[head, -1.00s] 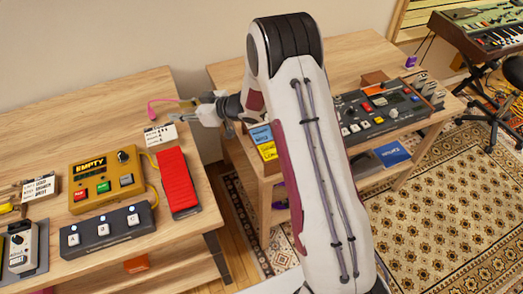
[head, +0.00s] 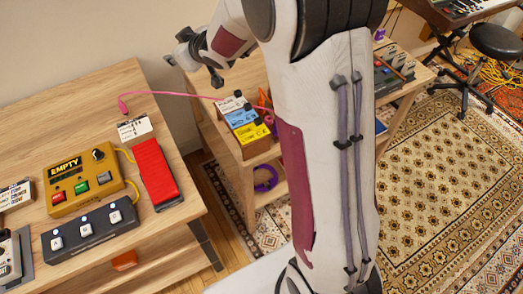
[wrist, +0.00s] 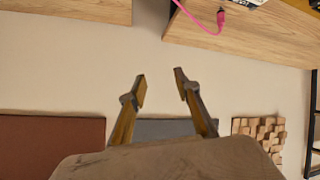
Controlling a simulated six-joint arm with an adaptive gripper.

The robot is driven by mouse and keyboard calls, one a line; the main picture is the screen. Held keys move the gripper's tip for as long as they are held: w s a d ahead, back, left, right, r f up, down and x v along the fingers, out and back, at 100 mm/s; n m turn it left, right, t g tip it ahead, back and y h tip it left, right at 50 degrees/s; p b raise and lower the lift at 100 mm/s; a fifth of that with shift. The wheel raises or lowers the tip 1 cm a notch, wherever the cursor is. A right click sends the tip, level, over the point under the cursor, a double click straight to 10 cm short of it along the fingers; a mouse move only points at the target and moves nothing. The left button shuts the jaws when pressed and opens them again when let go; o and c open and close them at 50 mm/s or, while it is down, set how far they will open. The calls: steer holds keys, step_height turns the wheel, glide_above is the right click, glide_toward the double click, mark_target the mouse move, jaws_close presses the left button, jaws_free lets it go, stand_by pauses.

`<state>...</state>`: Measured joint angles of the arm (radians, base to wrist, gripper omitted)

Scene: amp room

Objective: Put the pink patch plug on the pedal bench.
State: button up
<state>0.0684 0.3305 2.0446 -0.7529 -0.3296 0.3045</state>
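The pink patch plug (head: 122,103) lies at the back of the left wooden bench (head: 95,95), which carries the pedals. Its thin pink cable (head: 170,93) runs right across the gap to the other bench. In the wrist view the pink plug (wrist: 245,3) shows at the top edge, on a wooden top, with the cable hanging over the edge. My gripper (head: 193,72) is raised above the gap between the benches, apart from the plug. In the wrist view my gripper (wrist: 160,78) has its fingers apart with nothing between them, facing the bare wall.
The pedal bench holds a yellow pedal (head: 85,183), a red pedal (head: 158,173), a dark footswitch (head: 90,232) and a small label card (head: 135,129). Blue and yellow labelled boxes (head: 243,122) sit on the right bench (head: 215,125). A stool (head: 495,42) stands far right.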

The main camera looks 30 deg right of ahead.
steer(key=s+d+r+m+g+h, duration=0.1)
steer(key=s+d+r+m+h, duration=0.2)
steer(key=s, duration=0.6)
steer(key=s+d+r+m+g+h, duration=0.1)
steer(key=s+d+r, duration=0.2)
steer(key=s+r, duration=0.35)
steer(key=s+a+f+g+y, duration=0.1)
steer(key=s+a+f+g, duration=0.1)
steer(key=s, duration=1.1)
steer(key=s+a+f+m+g, duration=0.1)
steer(key=s+a+f+g, duration=0.1)
steer(key=s, duration=1.2)
steer(key=shift+a+f+y, duration=0.2)
steer(key=shift+a+y, duration=0.05)
steer(key=shift+y, duration=0.15)
